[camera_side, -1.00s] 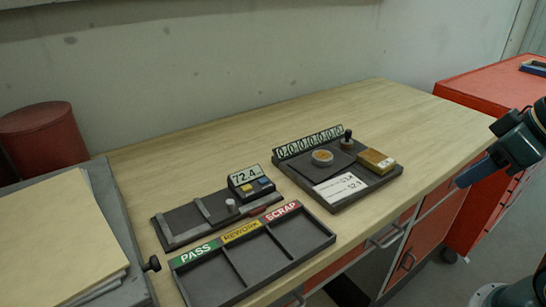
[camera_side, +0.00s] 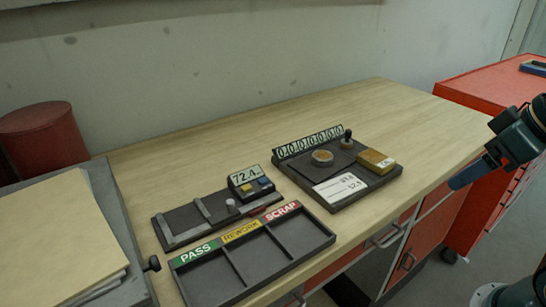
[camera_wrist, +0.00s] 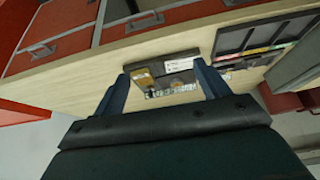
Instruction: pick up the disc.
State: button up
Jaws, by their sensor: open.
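The likely disc is a small round orange-brown piece (camera_side: 322,155) in a pale round holder on a dark tray (camera_side: 362,200) on the bench. In the wrist view the tray (camera_wrist: 185,62) shows between my fingers, and the round piece is too small to make out surely. My gripper (camera_side: 454,184) is at the right in the side view, beyond the bench's front edge and well apart from the tray. In the wrist view my gripper (camera_wrist: 163,82) has its two fingers spread with nothing held between them.
The tray also carries a yellow-brown block (camera_side: 376,161), a black-knobbed stamp (camera_side: 347,139) and a white card (camera_side: 341,187). A gauge reading 72.4 (camera_side: 250,183) and a PASS/REWORK/SCRAP sorting tray (camera_side: 287,254) stand to the left. The bench's right end (camera_side: 420,120) is clear.

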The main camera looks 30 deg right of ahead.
jog(key=w+r+m+g, duration=0.1)
jog(key=w+r+m, duration=0.35)
jog(key=w, duration=0.35)
jog(key=m+g, duration=0.5)
jog(key=m, duration=0.9)
send_over(323, 155)
notch_tip(323, 155, down, 4)
jog(key=shift+s+n, duration=0.15)
jog(key=shift+n, duration=0.1)
jog(key=shift+f, duration=0.1)
jog(key=shift+f, duration=4.2)
jog(key=shift+f, duration=2.65)
